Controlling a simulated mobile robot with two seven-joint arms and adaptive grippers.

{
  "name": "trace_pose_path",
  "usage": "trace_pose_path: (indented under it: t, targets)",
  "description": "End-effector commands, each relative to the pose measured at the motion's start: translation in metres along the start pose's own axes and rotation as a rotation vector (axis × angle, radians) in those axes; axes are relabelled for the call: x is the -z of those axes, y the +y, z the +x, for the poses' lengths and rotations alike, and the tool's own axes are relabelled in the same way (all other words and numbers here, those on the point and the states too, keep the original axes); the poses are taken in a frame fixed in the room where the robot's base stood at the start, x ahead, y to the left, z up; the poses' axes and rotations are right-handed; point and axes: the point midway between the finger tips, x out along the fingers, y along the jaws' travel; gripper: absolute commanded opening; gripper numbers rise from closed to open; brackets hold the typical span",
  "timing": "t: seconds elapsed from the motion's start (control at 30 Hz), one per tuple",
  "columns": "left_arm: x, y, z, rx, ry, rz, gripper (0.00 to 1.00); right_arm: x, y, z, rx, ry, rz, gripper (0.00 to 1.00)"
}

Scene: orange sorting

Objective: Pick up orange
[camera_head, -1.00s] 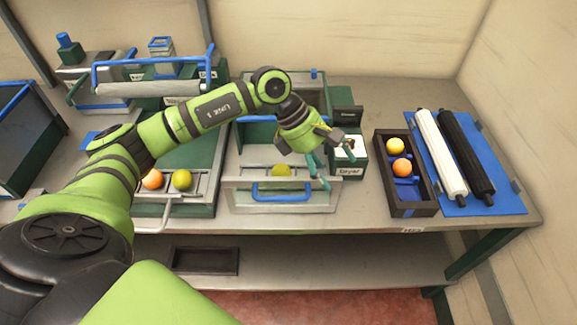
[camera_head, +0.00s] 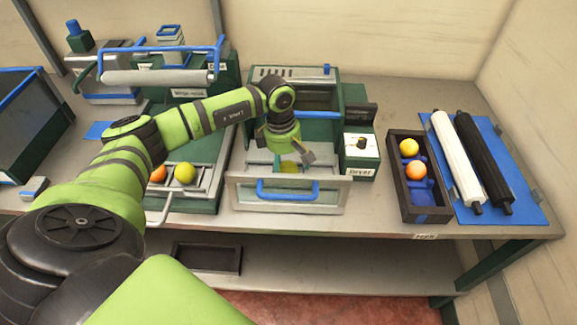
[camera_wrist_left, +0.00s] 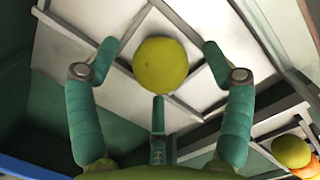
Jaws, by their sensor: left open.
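A yellow-green round fruit (camera_head: 289,167) lies in the open drawer of the dryer, partly hidden behind my left gripper (camera_head: 288,158) in the head view. In the left wrist view this fruit (camera_wrist_left: 160,65) sits between the spread fingers, with a gap on each side. My left gripper is open and empty, pointing down over the drawer. An orange fruit (camera_head: 158,173) and a yellow-green one (camera_head: 185,173) lie on the tray to the left. Another orange fruit (camera_head: 416,169) and a yellow one (camera_head: 409,147) are in the dark box on the right. My right gripper is not in view.
The dryer drawer (camera_head: 328,193) has a front wall with a blue handle (camera_head: 287,189). The dryer control box (camera_head: 360,154) stands close on its right. The dark box (camera_head: 396,190) is beside a blue mat (camera_head: 527,205) with white and black rollers. Bare tabletop lies right of the drawer.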

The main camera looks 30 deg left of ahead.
Motion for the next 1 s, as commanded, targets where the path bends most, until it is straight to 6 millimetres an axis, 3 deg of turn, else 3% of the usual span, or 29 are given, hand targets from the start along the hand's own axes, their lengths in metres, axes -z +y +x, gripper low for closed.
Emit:
trace_pose_path:
  t: [0.27,0.43,0.83,1.0]
  targets:
    - [0.000,0.000,0.005,-0.002,0.000,0.000,0.81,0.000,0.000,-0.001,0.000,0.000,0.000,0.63]
    - [0.000,0.000,0.005,-0.002,0.000,0.000,0.20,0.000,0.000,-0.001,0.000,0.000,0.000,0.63]
    - [0.000,0.000,0.003,-0.002,-0.001,0.000,0.19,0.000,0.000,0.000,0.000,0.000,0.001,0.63]
    - [-0.002,0.002,-0.017,-0.008,-0.002,0.000,0.19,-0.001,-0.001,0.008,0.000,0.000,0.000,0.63]
